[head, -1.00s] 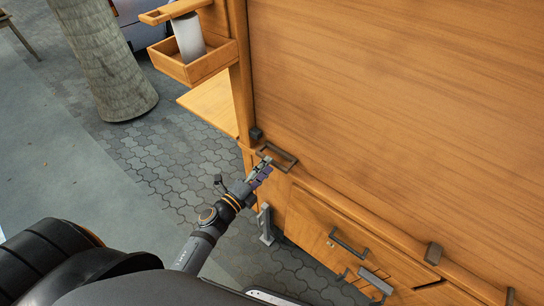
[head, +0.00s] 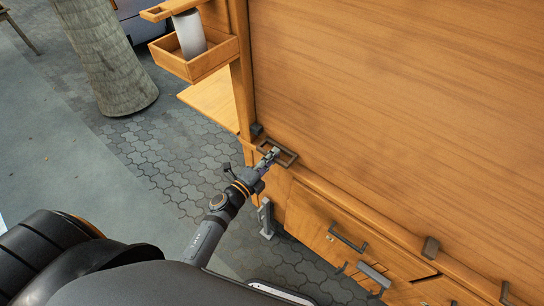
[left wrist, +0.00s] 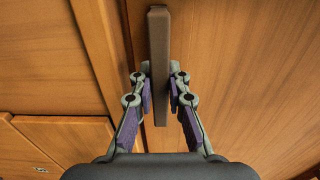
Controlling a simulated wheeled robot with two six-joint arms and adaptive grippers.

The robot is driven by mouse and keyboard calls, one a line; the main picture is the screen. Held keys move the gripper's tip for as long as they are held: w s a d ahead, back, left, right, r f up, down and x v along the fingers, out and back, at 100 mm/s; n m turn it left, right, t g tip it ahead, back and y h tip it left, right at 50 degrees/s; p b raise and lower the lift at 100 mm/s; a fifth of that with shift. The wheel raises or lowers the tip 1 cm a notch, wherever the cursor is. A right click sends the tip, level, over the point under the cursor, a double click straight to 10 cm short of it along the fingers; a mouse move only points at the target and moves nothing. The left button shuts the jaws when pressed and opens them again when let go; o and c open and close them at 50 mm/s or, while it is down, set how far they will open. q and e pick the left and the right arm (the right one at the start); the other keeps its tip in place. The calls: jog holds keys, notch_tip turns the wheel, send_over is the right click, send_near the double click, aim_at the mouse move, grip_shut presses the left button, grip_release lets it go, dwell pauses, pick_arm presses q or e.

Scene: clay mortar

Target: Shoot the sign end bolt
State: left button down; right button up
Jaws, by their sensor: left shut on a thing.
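The end bolt shows as a dark rectangular loop handle (head: 290,152) at the lower left end of the big wooden panel. My left gripper (head: 270,155) reaches it from the lower left, with its fingertips at the loop. In the left wrist view the dark bar of the bolt (left wrist: 159,60) stands upright in the picture between the purple-padded fingers. The left gripper (left wrist: 159,88) is shut on this bar. Part of the loop is hidden behind the fingers in the head view. My right gripper is not in view.
The large wooden panel (head: 400,110) fills the right side. Dark blocks (head: 431,248) sit along its lower edge. Below are drawers with a dark handle (head: 348,238) and grey metal fittings (head: 265,218). A wooden box with a grey cylinder (head: 189,35) hangs upper left.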

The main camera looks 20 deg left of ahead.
aim_at(258, 150)
pick_arm(q)
jog(key=a, duration=0.1)
jog(key=w+a, duration=0.1)
jog(key=a, duration=0.1)
jog(key=a+b, duration=0.1)
jog(key=a, duration=0.1)
jog(key=shift+w+f, duration=0.1)
jog(key=shift+w, duration=0.3)
jog(key=shift+d, duration=0.2)
jog(key=c, duration=1.3)
grip_release()
jog(key=shift+a, duration=0.25)
jog(key=shift+s, duration=0.1)
jog(key=v, duration=1.2)
